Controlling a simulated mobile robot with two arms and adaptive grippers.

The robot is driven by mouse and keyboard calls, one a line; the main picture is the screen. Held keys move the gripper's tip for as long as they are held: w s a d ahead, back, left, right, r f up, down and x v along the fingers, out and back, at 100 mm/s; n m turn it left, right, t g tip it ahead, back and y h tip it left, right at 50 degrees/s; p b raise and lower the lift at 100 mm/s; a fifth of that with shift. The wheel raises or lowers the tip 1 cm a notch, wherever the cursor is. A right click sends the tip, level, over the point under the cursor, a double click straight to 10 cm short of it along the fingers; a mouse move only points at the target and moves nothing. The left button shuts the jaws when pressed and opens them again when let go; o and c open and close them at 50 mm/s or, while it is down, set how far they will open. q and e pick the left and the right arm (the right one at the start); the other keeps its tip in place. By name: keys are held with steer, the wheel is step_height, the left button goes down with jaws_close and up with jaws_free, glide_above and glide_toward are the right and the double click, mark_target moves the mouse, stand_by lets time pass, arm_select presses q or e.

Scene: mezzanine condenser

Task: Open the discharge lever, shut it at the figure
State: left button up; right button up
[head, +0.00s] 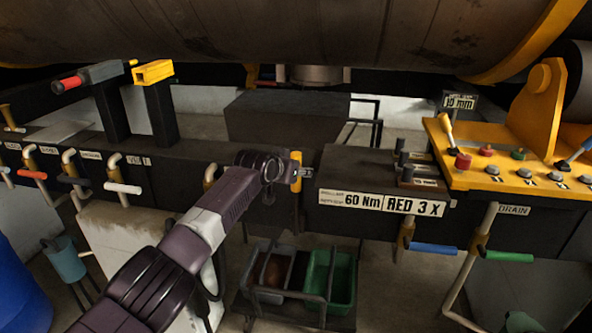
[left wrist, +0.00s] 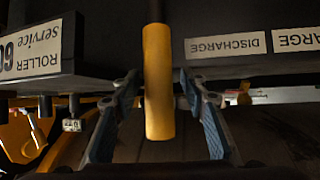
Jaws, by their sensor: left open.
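The yellow lever handle (left wrist: 158,85) stands in the middle of the left wrist view, beside a DISCHARGE label (left wrist: 225,46). In the head view it shows as a small yellow piece (head: 296,162) at the end of my left arm. My left gripper (left wrist: 160,118) is open, with one finger on each side of the handle. Gaps show between fingers and handle, so it does not look gripped. In the head view my left gripper (head: 297,172) is mostly hidden behind its own wrist. My right gripper is in neither view.
A label plate reading 60 Nm and RED 3 X (head: 382,203) is right of my gripper. A yellow control panel (head: 500,165) stands further right. Blue (head: 433,248) and green (head: 508,256) handles stick out below. A green bin (head: 342,280) sits underneath. A large drum (head: 300,35) hangs overhead.

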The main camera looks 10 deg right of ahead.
arm_select(q)
steer(key=v, duration=1.2)
stand_by(0.5)
stand_by(1.0)
